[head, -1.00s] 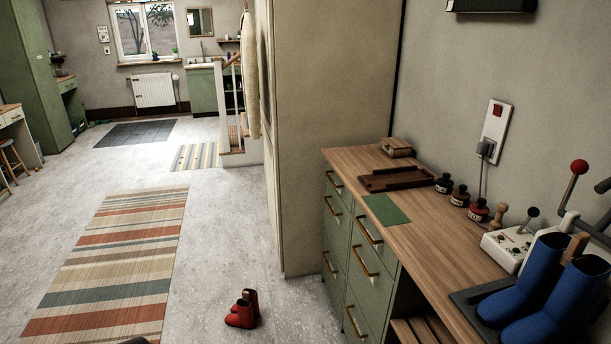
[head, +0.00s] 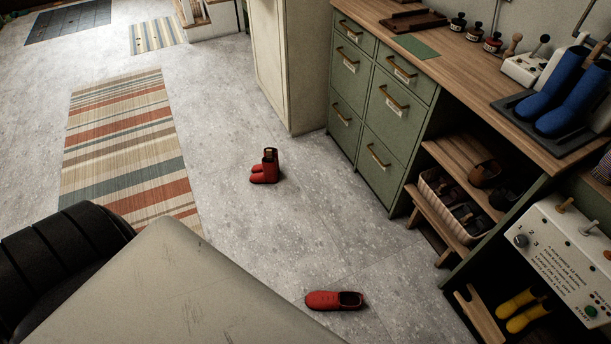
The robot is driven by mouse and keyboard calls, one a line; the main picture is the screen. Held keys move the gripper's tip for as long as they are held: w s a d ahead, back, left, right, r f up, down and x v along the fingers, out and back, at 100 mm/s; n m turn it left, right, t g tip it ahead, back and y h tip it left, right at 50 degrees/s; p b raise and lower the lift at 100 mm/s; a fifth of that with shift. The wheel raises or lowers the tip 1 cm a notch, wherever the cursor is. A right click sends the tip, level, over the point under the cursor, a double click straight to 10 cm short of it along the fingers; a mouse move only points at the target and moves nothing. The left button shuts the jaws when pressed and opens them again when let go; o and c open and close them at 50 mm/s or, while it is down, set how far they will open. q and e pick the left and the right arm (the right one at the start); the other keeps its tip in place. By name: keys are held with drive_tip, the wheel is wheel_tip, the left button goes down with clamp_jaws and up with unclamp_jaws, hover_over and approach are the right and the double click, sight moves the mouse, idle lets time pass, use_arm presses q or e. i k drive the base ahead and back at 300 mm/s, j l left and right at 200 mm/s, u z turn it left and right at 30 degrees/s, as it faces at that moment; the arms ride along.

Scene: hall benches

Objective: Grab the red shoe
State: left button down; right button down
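A red shoe (head: 334,300) lies on the grey floor near the bottom of the head view, low and open at its right end. It lies apart from the cabinet and the shelves. A pair of red boots (head: 265,168) stands on the floor farther off, above and left of the shoe. Neither gripper shows in the head view.
A green drawer cabinet (head: 362,98) with a wooden top stands at the right. Blue boots (head: 568,92) stand on the top. Open shelves hold a shoe basket (head: 452,208) and yellow boots (head: 520,308). A striped rug (head: 125,150) lies left. Floor between is clear.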

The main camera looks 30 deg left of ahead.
sight(320, 300)
drive_tip(key=k+j, duration=0.75)
drive_tip(key=k, duration=0.15)
drive_tip(key=i+j+u, duration=0.9)
drive_tip(key=i, duration=0.2)
drive_tip(key=i+j+u, duration=0.25)
drive_tip(key=i, duration=0.15)
drive_tip(key=i+z, duration=0.25)
drive_tip(key=z, duration=0.15)
drive_tip(key=i+z, duration=0.35)
drive_tip(key=i+j+z, duration=0.1)
drive_tip(key=z, duration=0.3)
drive_tip(key=i+z, duration=0.15)
drive_tip(key=z, duration=0.3)
drive_tip(key=i+z, duration=0.15)
drive_tip(key=z, duration=0.3)
drive_tip(key=i+j+z, duration=0.15)
drive_tip(key=z, duration=0.3)
drive_tip(key=i+j+z, duration=0.1)
drive_tip(key=z, duration=0.4)
drive_tip(key=j+z, duration=0.25)
drive_tip(key=z, duration=0.2)
drive_tip(key=i+j, duration=0.05)
